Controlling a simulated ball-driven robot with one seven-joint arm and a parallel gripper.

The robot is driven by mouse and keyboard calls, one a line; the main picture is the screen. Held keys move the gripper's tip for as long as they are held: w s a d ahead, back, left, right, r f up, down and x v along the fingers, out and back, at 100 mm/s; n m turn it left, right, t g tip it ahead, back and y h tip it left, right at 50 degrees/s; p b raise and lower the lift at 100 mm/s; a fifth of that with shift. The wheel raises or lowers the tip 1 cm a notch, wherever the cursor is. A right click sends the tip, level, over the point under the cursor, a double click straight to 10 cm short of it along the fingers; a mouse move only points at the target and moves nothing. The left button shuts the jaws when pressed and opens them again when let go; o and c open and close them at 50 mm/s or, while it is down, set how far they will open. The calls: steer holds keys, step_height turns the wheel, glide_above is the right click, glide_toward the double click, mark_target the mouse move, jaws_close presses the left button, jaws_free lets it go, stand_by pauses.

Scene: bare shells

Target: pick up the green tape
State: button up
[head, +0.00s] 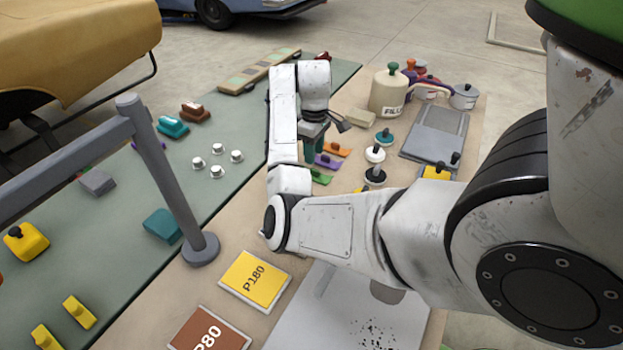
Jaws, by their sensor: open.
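A small flat green piece (320,177), which looks like the green tape, lies on the tan bench top (235,225) in the head view. Its left part is hidden behind my arm. A purple piece (327,161) and an orange piece (337,150) of similar shape lie in a row beyond it.
Knobbed discs (375,154) stand right of the row, with a filler tin (390,92) behind. A grey case (436,133) lies further right. A grey post (165,185) stands at left. Yellow (255,279) and brown (208,332) sandpaper packs lie in front.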

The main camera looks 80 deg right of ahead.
mark_target(315, 170)
steer(key=f, duration=0.3)
steer(key=f+p, duration=0.1)
steer(key=f, duration=0.3)
steer(key=shift+s+d+f, duration=0.1)
steer(key=shift+d, duration=0.1)
steer(key=shift+c, duration=0.4)
jaws_close()
